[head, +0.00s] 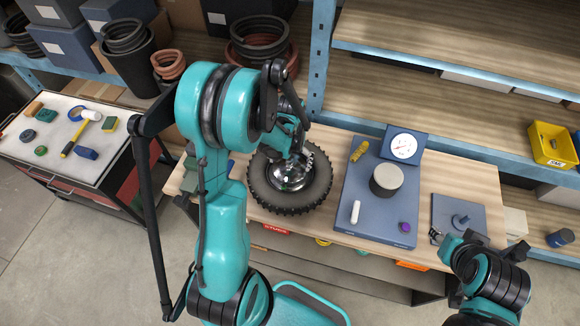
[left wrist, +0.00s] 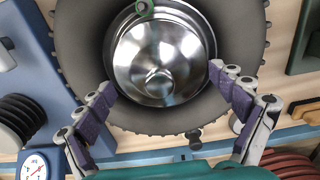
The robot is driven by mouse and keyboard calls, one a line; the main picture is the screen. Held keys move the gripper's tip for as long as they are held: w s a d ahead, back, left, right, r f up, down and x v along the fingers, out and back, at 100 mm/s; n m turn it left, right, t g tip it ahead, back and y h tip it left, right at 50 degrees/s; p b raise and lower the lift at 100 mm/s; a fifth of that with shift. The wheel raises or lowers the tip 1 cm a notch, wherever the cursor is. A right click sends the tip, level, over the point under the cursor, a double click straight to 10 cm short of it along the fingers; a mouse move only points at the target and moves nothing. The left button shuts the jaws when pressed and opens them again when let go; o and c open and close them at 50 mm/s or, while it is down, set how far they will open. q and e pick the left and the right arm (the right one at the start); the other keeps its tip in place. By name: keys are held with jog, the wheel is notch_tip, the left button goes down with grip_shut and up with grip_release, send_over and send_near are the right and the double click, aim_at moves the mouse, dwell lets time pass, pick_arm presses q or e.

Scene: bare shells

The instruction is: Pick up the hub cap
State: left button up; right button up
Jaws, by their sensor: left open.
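The hub cap (head: 291,176) is a shiny chrome dome lying in the middle of a black knobbly tyre (head: 262,196) on the wooden bench. My left gripper (head: 299,153) is above its far side and partly covers it. In the left wrist view the hub cap (left wrist: 158,58) fills the centre, with the tyre (left wrist: 245,30) around it. My left gripper (left wrist: 160,80) is open, its purple-padded fingers apart at either side of the hub cap's near part. Touching or not, I cannot tell. My right gripper (head: 438,237) is low at the bench's right front, by a blue-grey plate.
Right of the tyre is a blue-grey board (head: 375,210) with a dial gauge (head: 403,146) and a grey-topped cylinder (head: 386,180). A square plate (head: 459,215) lies farther right. A tool cart (head: 65,140) stands left. Shelves with a yellow bin (head: 551,145) rise behind.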

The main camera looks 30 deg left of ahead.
pick_arm(q)
jog(key=shift+s, duration=0.1)
jog(key=c, duration=1.8)
jog(key=shift+o, duration=0.2)
jog(key=shift+s+d, duration=0.1)
jog(key=shift+r, duration=0.1)
